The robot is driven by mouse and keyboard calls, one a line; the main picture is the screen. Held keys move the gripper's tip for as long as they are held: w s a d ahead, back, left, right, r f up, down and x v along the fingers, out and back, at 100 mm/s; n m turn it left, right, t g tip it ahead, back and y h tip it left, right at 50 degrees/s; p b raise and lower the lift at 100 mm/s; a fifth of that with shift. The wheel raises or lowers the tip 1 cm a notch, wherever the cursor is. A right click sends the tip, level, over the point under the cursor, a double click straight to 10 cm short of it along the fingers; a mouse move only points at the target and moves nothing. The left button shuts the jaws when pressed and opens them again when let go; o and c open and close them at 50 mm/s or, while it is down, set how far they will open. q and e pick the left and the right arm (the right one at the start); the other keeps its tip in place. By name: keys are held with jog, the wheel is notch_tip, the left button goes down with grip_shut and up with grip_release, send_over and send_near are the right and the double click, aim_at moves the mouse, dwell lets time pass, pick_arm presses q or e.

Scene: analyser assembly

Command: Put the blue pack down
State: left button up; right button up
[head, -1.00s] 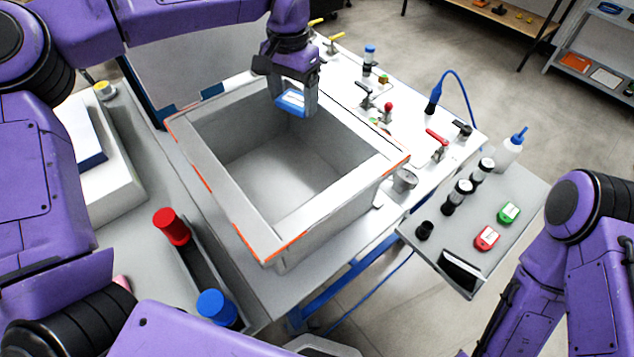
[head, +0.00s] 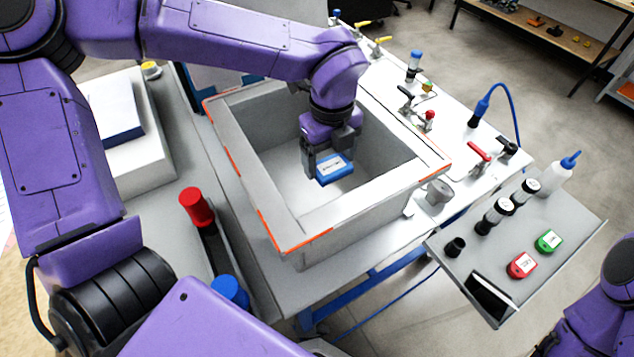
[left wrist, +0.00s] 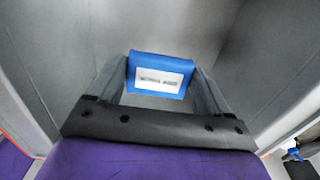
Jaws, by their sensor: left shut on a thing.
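The blue pack (head: 334,168) has a white label on its top face. My left gripper (head: 333,160) is shut on it, one finger on each side, and holds it inside the open grey box (head: 240,172) with orange edge strips. In the left wrist view the blue pack (left wrist: 160,75) sits between the two fingers, label facing the camera, with the grey box walls around it. Whether the pack touches the box floor cannot be told. My right gripper is not in view; only part of that arm shows at the lower right.
Clamps with coloured handles stand on the white table behind the box. Red (head: 196,207) and blue (head: 229,291) cylinders stand left of the box.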

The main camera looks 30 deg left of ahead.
aim_at(327, 197)
pick_arm(q)
notch_tip(327, 197, down, 10)
jog(key=shift+r, duration=0.1)
jog(key=o, duration=1)
jog(key=shift+c, duration=0.2)
notch_tip(327, 197, up, 12)
jog(key=shift+r, duration=0.1)
